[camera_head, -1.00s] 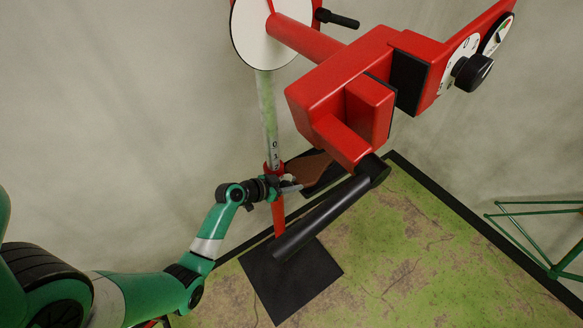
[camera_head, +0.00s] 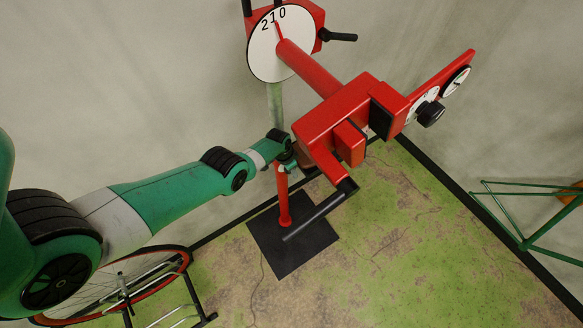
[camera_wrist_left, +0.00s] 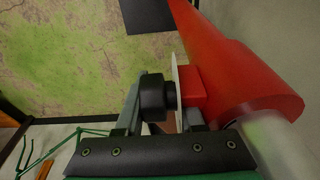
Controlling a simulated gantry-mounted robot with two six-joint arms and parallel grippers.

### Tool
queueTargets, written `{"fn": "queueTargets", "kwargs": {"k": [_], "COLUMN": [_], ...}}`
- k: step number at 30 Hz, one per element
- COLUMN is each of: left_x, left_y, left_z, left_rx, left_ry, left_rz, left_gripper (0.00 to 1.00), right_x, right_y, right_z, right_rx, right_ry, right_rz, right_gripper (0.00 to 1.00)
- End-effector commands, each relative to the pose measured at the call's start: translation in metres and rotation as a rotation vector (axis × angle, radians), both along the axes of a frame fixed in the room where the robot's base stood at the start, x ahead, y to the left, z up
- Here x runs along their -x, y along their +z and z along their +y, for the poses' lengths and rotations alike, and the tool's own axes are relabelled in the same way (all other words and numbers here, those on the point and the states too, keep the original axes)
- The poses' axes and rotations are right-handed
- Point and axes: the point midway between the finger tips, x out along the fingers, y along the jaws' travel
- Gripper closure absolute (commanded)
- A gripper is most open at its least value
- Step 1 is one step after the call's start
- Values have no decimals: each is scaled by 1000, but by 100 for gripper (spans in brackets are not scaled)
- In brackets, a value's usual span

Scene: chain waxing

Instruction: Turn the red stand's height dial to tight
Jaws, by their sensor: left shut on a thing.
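The red stand has a red lower tube (camera_head: 282,196) rising from a black square base plate (camera_head: 300,256), with a pale inner post (camera_head: 275,101) above it. My left gripper (camera_head: 288,161) is at the top of the red tube, and its fingertips are mostly hidden in the head view. In the left wrist view, a black height dial knob (camera_wrist_left: 152,97) stands between the fingers of my left gripper (camera_wrist_left: 160,108), which is shut on it. A white disc (camera_wrist_left: 179,90), seen edge-on, and a red block (camera_wrist_left: 191,88) lie behind the knob. The dial's marking cannot be read. My right gripper is out of view.
The stand's red clamp head (camera_head: 338,112) and black lever (camera_head: 314,218) overhang close to my left gripper. A white numbered disc (camera_head: 275,45) is above. A wheel (camera_head: 117,290) stands at lower left, a green frame (camera_head: 525,240) at right. The mat's front right is clear.

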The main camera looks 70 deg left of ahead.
Motion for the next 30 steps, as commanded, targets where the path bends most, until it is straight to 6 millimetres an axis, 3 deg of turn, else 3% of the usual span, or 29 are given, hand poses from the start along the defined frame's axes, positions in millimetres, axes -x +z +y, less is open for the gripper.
{"fn": "queueTargets", "kwargs": {"k": [3,9,25,26,28,30], "left_x": [-1,3,5,5,5,6], "left_y": [-7,-6,-1,-1,-1,-1], "left_z": [-2,-4,-5,-5,-5,-4], "left_rx": [11,20,26,27,26,25], "left_ry": [-3,-3,-2,-2,-2,-1], "left_rz": [48,102,126,125,126,126], "left_gripper": [100,100,100,59,47,44], "right_x": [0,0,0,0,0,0], "right_y": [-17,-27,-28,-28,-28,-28], "right_z": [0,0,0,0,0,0], "right_rx": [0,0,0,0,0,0], "right_ry": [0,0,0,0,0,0], "right_rz": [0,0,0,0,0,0], "right_gripper": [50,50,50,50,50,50]}}
